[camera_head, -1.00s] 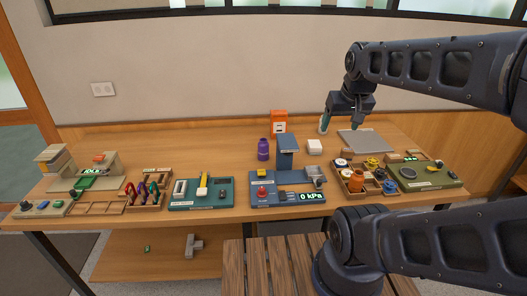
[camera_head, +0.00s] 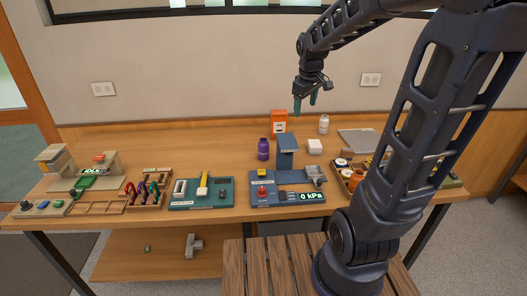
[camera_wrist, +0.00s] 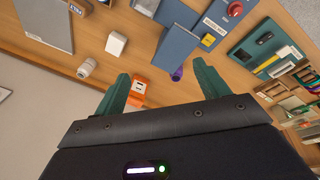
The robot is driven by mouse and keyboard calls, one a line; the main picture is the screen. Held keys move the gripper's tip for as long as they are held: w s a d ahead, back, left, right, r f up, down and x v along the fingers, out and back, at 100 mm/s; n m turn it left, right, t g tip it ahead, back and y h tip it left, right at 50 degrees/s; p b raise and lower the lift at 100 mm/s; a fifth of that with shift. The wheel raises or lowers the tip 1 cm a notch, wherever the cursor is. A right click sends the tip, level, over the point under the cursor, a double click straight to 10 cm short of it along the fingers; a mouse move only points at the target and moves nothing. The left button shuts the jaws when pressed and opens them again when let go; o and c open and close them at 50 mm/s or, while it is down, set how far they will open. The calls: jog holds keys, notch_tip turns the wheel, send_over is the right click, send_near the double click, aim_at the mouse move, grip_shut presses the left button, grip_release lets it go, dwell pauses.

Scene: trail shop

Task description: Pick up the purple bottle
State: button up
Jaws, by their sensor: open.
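The purple bottle (camera_head: 263,149) stands upright on the wooden table, left of the dark blue upright block of the pressure device. My gripper (camera_head: 305,104) is open and empty, raised above the back of the table, higher than the bottle and to its right in the head view. In the wrist view the purple bottle (camera_wrist: 177,74) shows small beyond the open fingers, close to the finger at the right, which seems to hide part of it. My gripper (camera_wrist: 162,74) has nothing between its fingers.
An orange box (camera_head: 279,122) stands behind the bottle. The blue pressure device (camera_head: 288,190) with its upright block is in front and to the right. A white block (camera_head: 314,146) and a white jar (camera_head: 324,124) stand further right. The table left of the bottle is clear.

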jog(key=w+a+f+n+g, duration=0.1)
jog(key=w+a+f+n, duration=0.35)
jog(key=w+f, duration=0.4)
jog(key=n+g, duration=0.2)
jog(key=n, duration=0.3)
send_over(265, 139)
jog(key=f, duration=0.9)
jog(key=shift+s+d+f, duration=0.15)
jog(key=shift+d, duration=0.1)
jog(key=shift+a+f+n, duration=0.2)
jog(key=shift+f+n, duration=0.05)
jog(key=shift+f, duration=0.3)
notch_tip(265, 139, down, 5)
jog(key=shift+f, duration=0.15)
jog(key=shift+s+a+f, duration=0.1)
jog(key=shift+a+f, duration=0.1)
jog(key=shift+f, duration=1.1)
jog(key=shift+s+a+f, duration=0.1)
jog(key=shift+a+f, duration=0.1)
jog(key=shift+f, duration=1.05)
jog(key=c, duration=1.2)
